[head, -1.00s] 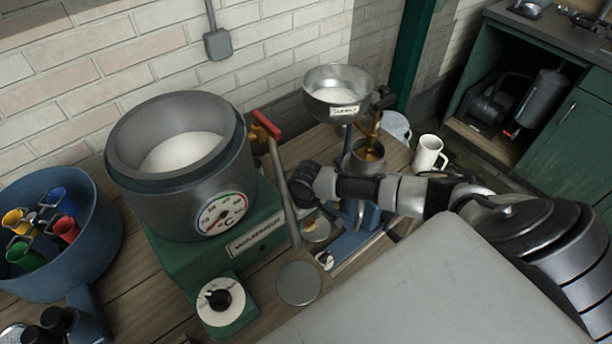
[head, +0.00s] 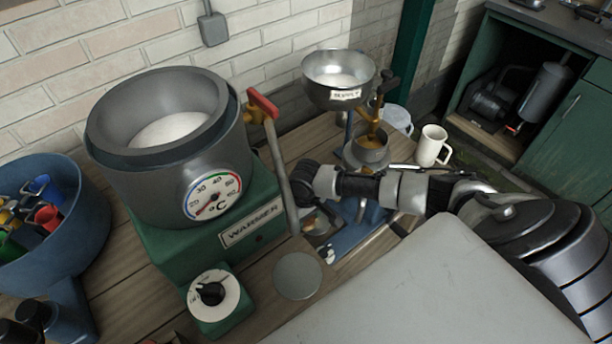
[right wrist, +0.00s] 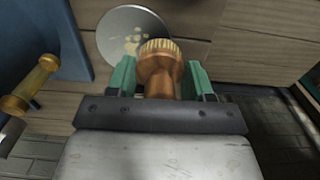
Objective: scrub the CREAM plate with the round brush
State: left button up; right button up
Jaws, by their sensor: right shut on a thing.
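In the right wrist view my right gripper (right wrist: 160,76) has its green fingers closed on the round brush (right wrist: 158,60), a brown, ribbed-edged piece. Just beyond the brush lies a round grey plate (right wrist: 118,28) with pale yellowish blotches. The brush overlaps the plate's near edge in that view; I cannot tell whether they touch. In the head view my right gripper (head: 308,192) is dark and largely hidden by its own arm, above the blue stand's base. Part of a plate (head: 318,222) shows below it. I cannot read a CREAM label. My left gripper is out of view.
A green warmer (head: 250,228) carries a big grey pot; a red-ended lever (head: 275,140) stands close to my right gripper. A supply bowl (head: 338,76) is behind. A plain grey disc (head: 297,276), a white mug (head: 432,146) and a blue tub (head: 75,215) stand around.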

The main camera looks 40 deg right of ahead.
jog(key=shift+f+b, duration=0.45)
jog(key=shift+f, duration=0.55)
jog(key=shift+d, duration=0.1)
